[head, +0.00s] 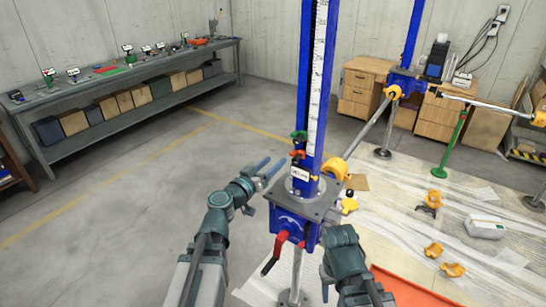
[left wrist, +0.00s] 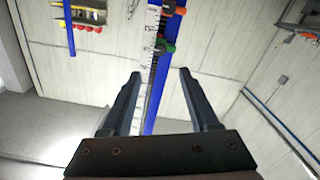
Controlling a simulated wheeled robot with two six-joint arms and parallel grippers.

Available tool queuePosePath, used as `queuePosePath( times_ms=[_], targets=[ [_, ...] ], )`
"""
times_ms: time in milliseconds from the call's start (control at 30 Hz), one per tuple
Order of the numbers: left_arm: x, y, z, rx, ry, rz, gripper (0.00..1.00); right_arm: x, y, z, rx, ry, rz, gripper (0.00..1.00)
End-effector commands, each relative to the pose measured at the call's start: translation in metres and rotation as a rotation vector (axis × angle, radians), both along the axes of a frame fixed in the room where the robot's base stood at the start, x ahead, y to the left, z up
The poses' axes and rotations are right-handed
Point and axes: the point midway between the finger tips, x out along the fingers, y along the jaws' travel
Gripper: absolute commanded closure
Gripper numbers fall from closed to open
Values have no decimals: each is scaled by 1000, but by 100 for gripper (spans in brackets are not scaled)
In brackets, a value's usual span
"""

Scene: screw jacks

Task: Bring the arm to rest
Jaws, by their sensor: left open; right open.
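The screw jack stands in the middle of the head view. It has a tall blue column (head: 312,90) with a white scale, a grey plate (head: 305,207) and a red crank handle (head: 275,252) below. My left gripper (head: 268,170) is open and empty, left of the column and apart from it. In the left wrist view its two fingers (left wrist: 160,75) are spread, with the blue column (left wrist: 158,105) behind the gap. My right arm (head: 343,250) is bent at the jack's right. Its gripper (head: 326,285) shows only in part, low beside the jack base.
A grey workbench (head: 130,70) with small coloured devices runs along the left wall. Orange clamps (head: 433,250) and a white box (head: 485,228) lie on the sheeted floor at right. A second blue jack (head: 408,70) stands behind. The floor at left is clear.

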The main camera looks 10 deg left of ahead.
Motion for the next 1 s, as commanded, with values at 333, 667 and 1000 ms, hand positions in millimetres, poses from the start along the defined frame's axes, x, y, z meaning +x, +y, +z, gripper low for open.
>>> queuePosePath(
  times_ms=[333, 667, 1000],
  targets=[
    [-6, -1, 0, 0, 0, -2, 39, 0, 0, 0, 0, 0, 0, 50],
    [-34, -91, -67, 92, 174, -267, 39, 0, 0, -24, -1, 0, 2, 50],
    [-157, -177, -247, 443, 869, -553, 39, 0, 0, -70, -2, 0, 7, 50]
  ],
)
